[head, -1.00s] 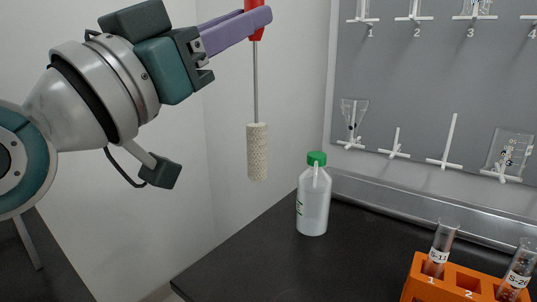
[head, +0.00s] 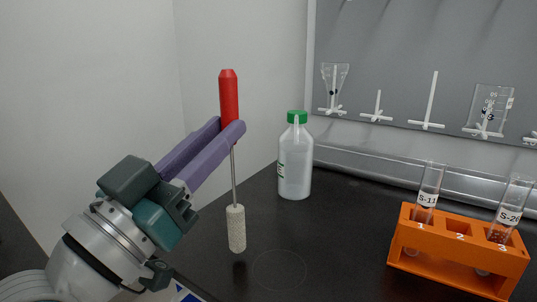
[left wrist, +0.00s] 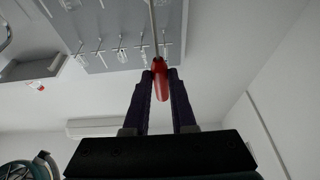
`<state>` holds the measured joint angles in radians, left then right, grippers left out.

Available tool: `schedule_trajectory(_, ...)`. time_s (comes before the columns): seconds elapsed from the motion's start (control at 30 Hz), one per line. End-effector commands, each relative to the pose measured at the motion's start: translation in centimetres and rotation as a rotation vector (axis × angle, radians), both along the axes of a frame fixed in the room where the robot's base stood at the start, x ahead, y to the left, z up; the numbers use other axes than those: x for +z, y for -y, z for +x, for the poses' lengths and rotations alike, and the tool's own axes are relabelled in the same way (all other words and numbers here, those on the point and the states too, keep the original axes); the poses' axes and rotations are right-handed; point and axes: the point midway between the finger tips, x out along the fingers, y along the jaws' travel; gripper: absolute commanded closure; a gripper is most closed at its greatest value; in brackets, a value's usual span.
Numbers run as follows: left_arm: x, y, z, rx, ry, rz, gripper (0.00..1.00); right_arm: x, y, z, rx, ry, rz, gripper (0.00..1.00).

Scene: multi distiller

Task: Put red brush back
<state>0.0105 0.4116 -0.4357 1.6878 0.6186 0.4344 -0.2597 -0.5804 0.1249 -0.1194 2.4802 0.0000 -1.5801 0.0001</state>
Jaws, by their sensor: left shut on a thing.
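The red brush (head: 229,95) has a red handle, a thin metal shaft and a pale bristle head (head: 236,228). It hangs nearly upright, handle up, in the head view. My left gripper (head: 234,134) is shut on it at the lower end of the handle. The bristle head is in front of the black bench top (head: 340,235); I cannot tell how far above it is. A thin circle (head: 279,270) is marked on the bench just right of the bristles. In the left wrist view the red handle (left wrist: 160,80) sits between my purple fingers. My right gripper is not in view.
A white bottle with a green cap (head: 295,160) stands behind and right of the brush. An orange rack (head: 455,245) with labelled tubes is at the right. A grey pegboard (head: 400,60) with glassware is behind. The bench between brush and rack is clear.

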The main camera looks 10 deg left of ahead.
Motion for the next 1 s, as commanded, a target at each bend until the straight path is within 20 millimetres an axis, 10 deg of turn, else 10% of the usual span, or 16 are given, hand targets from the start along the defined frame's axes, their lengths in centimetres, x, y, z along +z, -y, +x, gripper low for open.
schedule_trajectory(0.47, -1.32, 0.00, -0.01, 0.000, 0.001, 0.000, 1.00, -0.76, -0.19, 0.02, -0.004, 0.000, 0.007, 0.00)
schedule_trajectory(0.5, -1.20, -0.01, 0.00, 0.000, 0.001, 0.000, 0.73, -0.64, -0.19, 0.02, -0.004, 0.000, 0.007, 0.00)
schedule_trajectory(0.7, -1.17, 0.00, -0.01, 0.000, 0.001, 0.000, 0.50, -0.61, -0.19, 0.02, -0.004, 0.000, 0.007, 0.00)
schedule_trajectory(1.0, -0.98, 0.00, -0.01, 0.000, 0.001, 0.000, 0.46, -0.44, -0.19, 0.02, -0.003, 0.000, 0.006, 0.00)
